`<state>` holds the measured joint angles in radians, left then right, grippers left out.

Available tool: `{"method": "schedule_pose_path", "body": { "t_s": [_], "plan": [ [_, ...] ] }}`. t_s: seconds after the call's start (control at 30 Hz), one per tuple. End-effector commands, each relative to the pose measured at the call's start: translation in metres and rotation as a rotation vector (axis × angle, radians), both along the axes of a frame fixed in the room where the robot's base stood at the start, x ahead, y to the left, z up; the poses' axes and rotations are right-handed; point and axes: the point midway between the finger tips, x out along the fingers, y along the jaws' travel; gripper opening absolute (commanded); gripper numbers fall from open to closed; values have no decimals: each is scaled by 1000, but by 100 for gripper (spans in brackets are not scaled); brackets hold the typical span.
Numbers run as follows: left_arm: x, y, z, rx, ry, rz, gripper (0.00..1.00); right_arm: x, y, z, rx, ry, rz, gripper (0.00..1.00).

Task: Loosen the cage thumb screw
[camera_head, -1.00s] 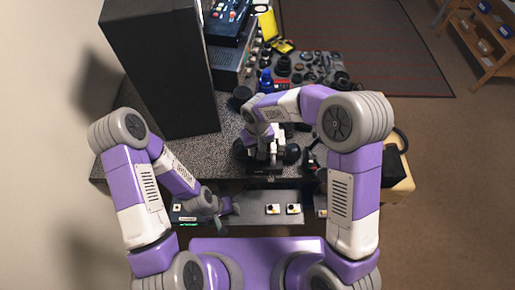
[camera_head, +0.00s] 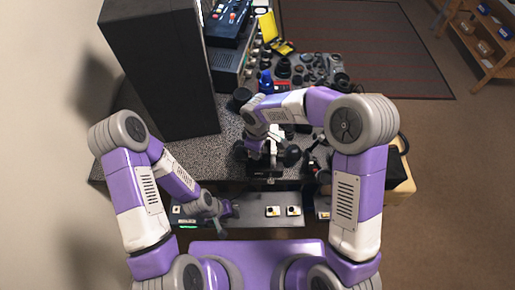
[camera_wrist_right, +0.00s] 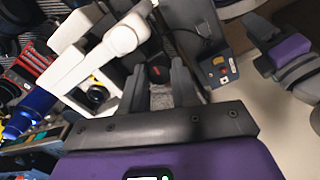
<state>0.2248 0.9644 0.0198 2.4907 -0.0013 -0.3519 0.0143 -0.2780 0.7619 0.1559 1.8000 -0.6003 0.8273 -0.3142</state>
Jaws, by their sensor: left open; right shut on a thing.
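My right gripper (camera_wrist_right: 160,82) points at a white and dark assembly (camera_wrist_right: 120,50) on the bench. Between its fingertips is a small dark knob with a reddish face (camera_wrist_right: 159,72), which looks like the cage thumb screw. The gripper is shut on this knob. In the head view the assembly (camera_head: 267,160) stands near the bench's front edge, and my right wrist largely covers it; the screw cannot be made out there. My left gripper (camera_head: 225,210) is open and empty, low at the left in front of the bench, apart from the assembly.
A tall black cabinet (camera_head: 160,75) stands at the back left of the speckled bench (camera_head: 195,155). Lens parts and a blue bottle (camera_head: 266,82) crowd the back. A ledge with small yellow-marked boxes (camera_head: 272,211) runs below the front edge. A black bag-like object (camera_head: 383,165) sits at the right.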

Motion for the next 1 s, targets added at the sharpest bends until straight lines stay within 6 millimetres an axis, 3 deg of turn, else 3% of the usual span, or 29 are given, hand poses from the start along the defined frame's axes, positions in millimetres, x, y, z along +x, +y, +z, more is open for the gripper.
{"method": "schedule_pose_path", "body": {
  "t_s": [0.3, 0.87, 0.9, 0.93, 1.0],
  "plan": [
    [0, 0, 1, 0, 0, 0, 43, 2, 1, 3, 2, -6, 122, 0],
    [0, 0, 1, 0, 0, 0, 43, 2, 1, 3, 3, -7, 147, 0],
    [0, 0, 1, 0, 0, 0, 43, 2, 1, 3, 3, -7, 147, 35],
    [0, 0, 1, 0, 0, 0, 43, 2, 1, 2, 3, -7, 147, 40],
    [0, 0, 1, 0, 0, 0, 43, 2, 1, 2, 2, -6, 147, 40]
  ]
}}
